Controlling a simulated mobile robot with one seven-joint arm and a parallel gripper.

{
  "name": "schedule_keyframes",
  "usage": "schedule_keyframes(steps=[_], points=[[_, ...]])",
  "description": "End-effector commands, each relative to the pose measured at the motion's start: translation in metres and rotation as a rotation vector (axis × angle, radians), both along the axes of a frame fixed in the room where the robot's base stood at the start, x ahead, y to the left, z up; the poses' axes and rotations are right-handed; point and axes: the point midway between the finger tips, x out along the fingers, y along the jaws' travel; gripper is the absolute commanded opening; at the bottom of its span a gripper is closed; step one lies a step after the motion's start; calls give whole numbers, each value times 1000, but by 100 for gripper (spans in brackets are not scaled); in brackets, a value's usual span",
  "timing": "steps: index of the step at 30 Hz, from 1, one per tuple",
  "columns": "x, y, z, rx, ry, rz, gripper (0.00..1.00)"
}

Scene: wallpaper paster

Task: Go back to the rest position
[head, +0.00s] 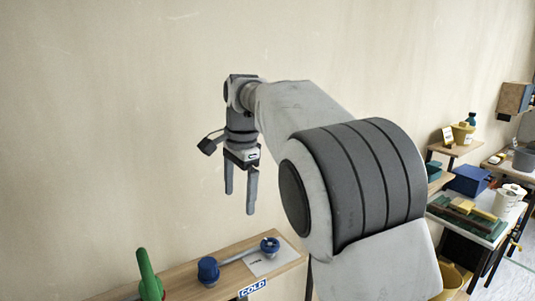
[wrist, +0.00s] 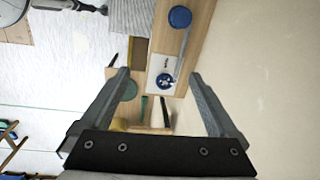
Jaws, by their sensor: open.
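My gripper (head: 239,193) hangs pointing down in front of the pale wall in the head view, above a wooden shelf. Its two fingers are apart with nothing between them. In the wrist view my gripper (wrist: 158,95) also shows spread fingers, with the shelf and floor below. My arm reaches in from the right of the head view.
The wooden shelf (head: 232,265) carries a blue-ended part (head: 208,270) with a grey bar, a white card and a COLD label (head: 252,288). A green handle (head: 149,273) stands at its left. Cluttered tables with a blue box (head: 468,181) stand at right.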

Motion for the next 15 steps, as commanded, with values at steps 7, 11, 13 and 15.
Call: schedule_keyframes(steps=[7, 11, 13, 15], points=[[-38, -66, 25, 25, -83, 135, 95], [-63, -94, 31, 24, -131, 213, 95], [-78, -108, 32, 18, -158, 256, 95], [-93, -121, 32, 8, -185, 299, 95]])
